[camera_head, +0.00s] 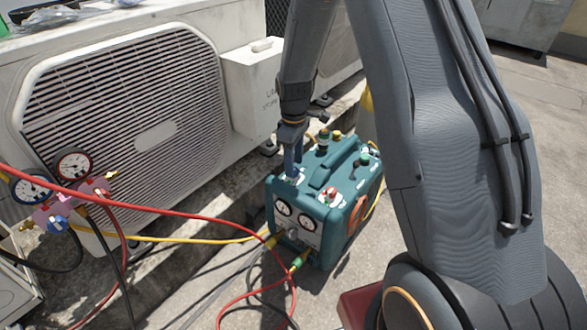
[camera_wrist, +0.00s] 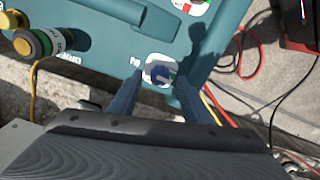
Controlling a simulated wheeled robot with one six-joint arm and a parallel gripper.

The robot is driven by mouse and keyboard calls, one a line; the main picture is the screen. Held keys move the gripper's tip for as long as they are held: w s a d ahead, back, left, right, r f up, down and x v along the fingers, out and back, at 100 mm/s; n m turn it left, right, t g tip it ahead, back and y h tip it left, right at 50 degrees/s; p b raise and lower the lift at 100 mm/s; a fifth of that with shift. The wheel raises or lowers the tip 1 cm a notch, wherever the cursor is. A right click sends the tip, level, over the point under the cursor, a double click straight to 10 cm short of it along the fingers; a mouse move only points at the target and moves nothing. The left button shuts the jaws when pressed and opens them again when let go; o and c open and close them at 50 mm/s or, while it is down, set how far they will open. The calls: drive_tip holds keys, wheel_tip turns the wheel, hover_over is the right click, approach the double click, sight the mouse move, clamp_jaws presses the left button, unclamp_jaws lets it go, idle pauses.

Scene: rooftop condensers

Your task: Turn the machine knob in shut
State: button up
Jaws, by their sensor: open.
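The teal machine (camera_head: 342,215) stands on the ground in the middle of the head view, with gauges and hose ports on its front. My gripper (camera_head: 291,172) points down at its top left front corner. In the wrist view, a blue knob (camera_wrist: 161,74) on a white plate sits between and just beyond the two open fingers of my gripper (camera_wrist: 157,86). A small label beside this knob is too blurred to read surely. I cannot tell whether the fingers touch the knob. In the head view the gripper mostly hides this knob.
A red knob (camera_head: 331,195) and a green-and-black knob (camera_head: 365,158) are also on the machine's top, beside its handle (camera_head: 327,172). A white condenser (camera_head: 120,90) stands behind left. Red hoses (camera_head: 200,213), yellow hoses and a gauge manifold (camera_head: 72,198) lie at the left.

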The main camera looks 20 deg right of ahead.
drive_tip(key=shift+f, duration=0.9)
drive_tip(key=c, duration=1)
drive_tip(key=shift+c, duration=0.2)
